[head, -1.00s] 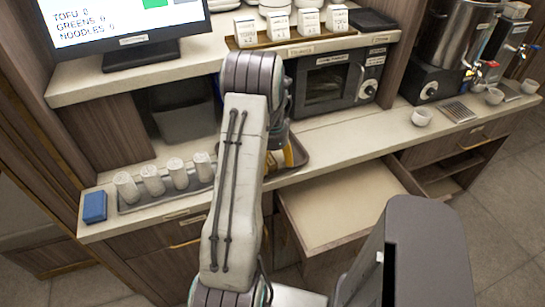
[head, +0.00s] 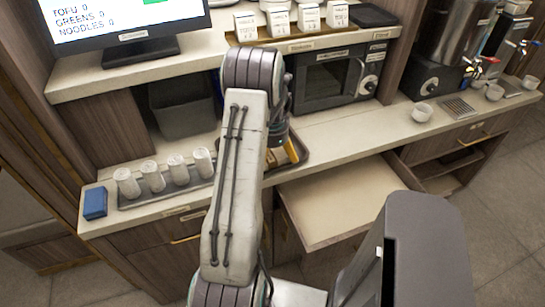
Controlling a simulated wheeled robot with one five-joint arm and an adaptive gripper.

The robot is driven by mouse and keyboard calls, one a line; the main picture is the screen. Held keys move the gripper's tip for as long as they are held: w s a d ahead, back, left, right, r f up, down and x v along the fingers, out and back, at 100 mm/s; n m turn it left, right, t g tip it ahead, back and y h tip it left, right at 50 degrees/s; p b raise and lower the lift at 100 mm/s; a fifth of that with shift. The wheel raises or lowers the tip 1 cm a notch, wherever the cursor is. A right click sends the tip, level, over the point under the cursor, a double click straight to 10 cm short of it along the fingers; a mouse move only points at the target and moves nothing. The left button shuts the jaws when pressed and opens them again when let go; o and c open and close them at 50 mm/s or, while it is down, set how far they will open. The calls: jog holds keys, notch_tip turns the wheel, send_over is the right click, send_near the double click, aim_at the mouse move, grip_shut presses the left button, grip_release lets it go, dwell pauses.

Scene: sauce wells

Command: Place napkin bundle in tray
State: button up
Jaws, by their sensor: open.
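Several white rolls that look like napkin bundles (head: 152,176) stand in a row, slightly tilted, in a long grey tray (head: 135,203) on the left of the counter. A second, brown tray (head: 304,156) lies on the counter right of my arm, partly hidden by it. A yellow-orange item (head: 291,150) shows in or over this tray; I cannot tell what it is. My gripper (head: 284,143) is mostly hidden behind my arm, above the brown tray. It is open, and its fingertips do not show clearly.
A blue block (head: 95,203) sits at the counter's left end. A black microwave (head: 335,75) and a grey bin (head: 183,107) stand behind. A pulled-out drawer or board (head: 335,200) juts out in front. White cups (head: 422,112) are at the right, where some counter is clear.

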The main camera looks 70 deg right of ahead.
jog(key=shift+r, duration=0.15)
notch_tip(320, 180, up, 3)
jog(key=shift+d+f, duration=0.1)
jog(key=shift+r+b, duration=0.4)
jog(key=shift+b, duration=0.35)
notch_tip(320, 180, up, 8)
jog(key=b, duration=0.4)
jog(key=w+a+r+n+t+h, duration=0.1)
jog(key=w+a+r+n, duration=0.2)
jog(key=w+a+n, duration=0.5)
jog(key=w+a+r+n, duration=0.4)
jog(key=w+a, duration=0.6)
jog(key=a, duration=0.2)
jog(key=s+a+f+n+t, duration=0.1)
jog(key=s+a+n, duration=0.2)
jog(key=a+n, duration=0.5)
jog(key=s+a+f+n+t, duration=0.1)
jog(key=a+n, duration=0.6)
jog(key=a, duration=1)
jog(key=shift+s+a+f+n+t+y, duration=0.2)
jog(key=shift+s+f+n+t+y, duration=0.25)
jog(key=shift+s, duration=0.6)
